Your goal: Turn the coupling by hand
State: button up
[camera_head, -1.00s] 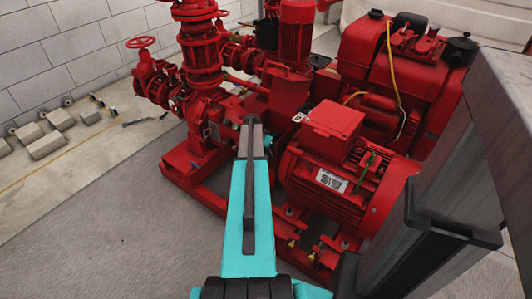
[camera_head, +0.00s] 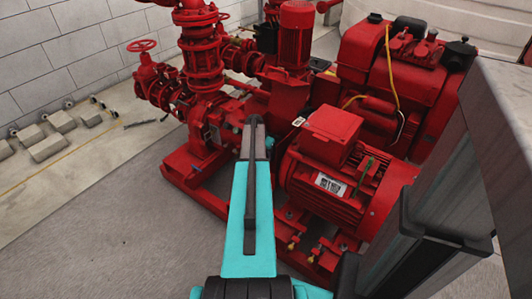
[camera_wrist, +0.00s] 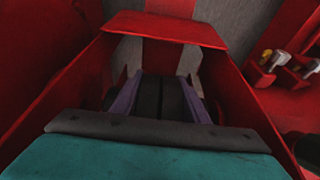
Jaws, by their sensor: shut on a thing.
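The coupling (camera_wrist: 148,97) shows in the wrist view as a dark, rounded part with a line across its middle, inside a red guard frame (camera_wrist: 165,30). My gripper (camera_wrist: 158,92) reaches into the frame, with one purplish-grey finger on each side of the coupling, shut on it. In the head view my teal gripper (camera_head: 252,130) with dark fingers points down between the red pump (camera_head: 207,108) and the red motor (camera_head: 325,185). There the coupling is hidden behind my gripper.
Red guard walls stand close on both sides of my gripper in the wrist view. A red engine (camera_head: 385,75) stands behind the motor. A red handwheel (camera_head: 141,46) sits on the pipework at left. The grey floor (camera_head: 100,225) at left is clear.

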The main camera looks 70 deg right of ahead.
dwell(0.3)
jog(key=o, duration=1.1)
jog(key=shift+c, duration=0.2)
jog(key=shift+r, duration=0.1)
jog(key=p+v, duration=0.2)
jog(key=v, duration=1.1)
jog(key=shift+a+r, duration=0.15)
jog(key=shift+r, duration=0.15)
